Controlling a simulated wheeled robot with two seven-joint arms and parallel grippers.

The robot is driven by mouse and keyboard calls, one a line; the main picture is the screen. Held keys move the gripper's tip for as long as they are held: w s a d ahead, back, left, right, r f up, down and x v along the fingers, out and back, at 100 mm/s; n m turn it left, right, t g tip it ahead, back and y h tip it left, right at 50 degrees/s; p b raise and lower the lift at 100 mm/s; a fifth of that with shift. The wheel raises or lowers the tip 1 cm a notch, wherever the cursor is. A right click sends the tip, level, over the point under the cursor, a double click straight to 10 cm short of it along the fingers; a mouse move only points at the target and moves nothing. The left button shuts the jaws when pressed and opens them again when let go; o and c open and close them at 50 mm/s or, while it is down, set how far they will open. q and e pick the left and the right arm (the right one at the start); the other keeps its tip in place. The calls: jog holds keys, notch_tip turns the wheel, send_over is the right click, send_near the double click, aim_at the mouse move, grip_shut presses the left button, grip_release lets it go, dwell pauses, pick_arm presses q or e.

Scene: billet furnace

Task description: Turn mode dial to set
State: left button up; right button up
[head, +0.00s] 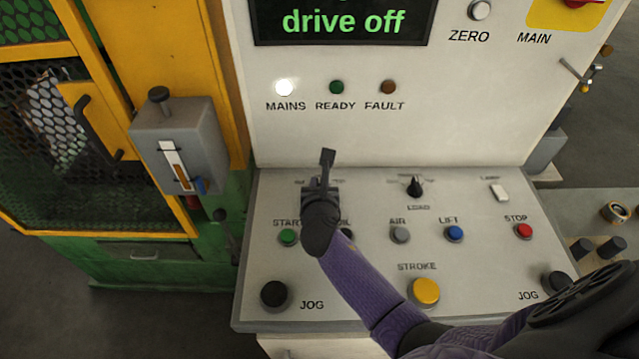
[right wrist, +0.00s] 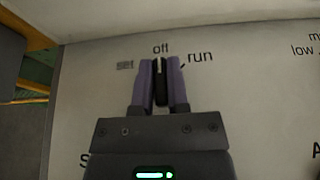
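The mode dial (right wrist: 160,82) is a narrow black knob on the pale console panel, with the labels set, off and run around it in the right wrist view. It points up, toward off. My right gripper (right wrist: 160,78) has its two purple fingers on either side of the knob, close against it, and looks shut on it. In the head view my right gripper (head: 321,190) is over the upper left of the console and hides the dial and most of its labels. My left gripper is not in view.
The sloping console (head: 365,285) holds a load knob (head: 415,187), a yellow stroke button (head: 424,291), a red stop button (head: 524,231) and black jog buttons. The display (head: 343,22) reads "drive off"; the mains lamp (head: 285,87) is lit. A grey lever box (head: 180,145) stands left.

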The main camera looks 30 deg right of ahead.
grip_shut()
jog(key=shift+d+r+n+y+p, duration=0.1)
jog(key=shift+r+n+y+p, duration=0.1)
jog(key=shift+n+y+p, duration=0.5)
jog(key=shift+n+t+y+p, duration=0.5)
jog(key=shift+n+y+p, duration=0.15)
jog(key=shift+p, duration=0.3)
jog(key=shift+n+y, duration=0.35)
jog(key=shift+y, duration=0.1)
jog(key=shift+f+n+y+p, duration=0.15)
jog(key=shift+n+y+p, duration=0.35)
jog(key=shift+n+y, duration=0.45)
jog(key=shift+f+n+y, duration=0.1)
jog(key=shift+n+y, duration=0.75)
jog(key=shift+y, duration=0.4)
jog(key=shift+n+g+y+b, duration=0.3)
jog(key=shift+n+y+b, duration=0.35)
jog(key=shift+n+y, duration=0.45)
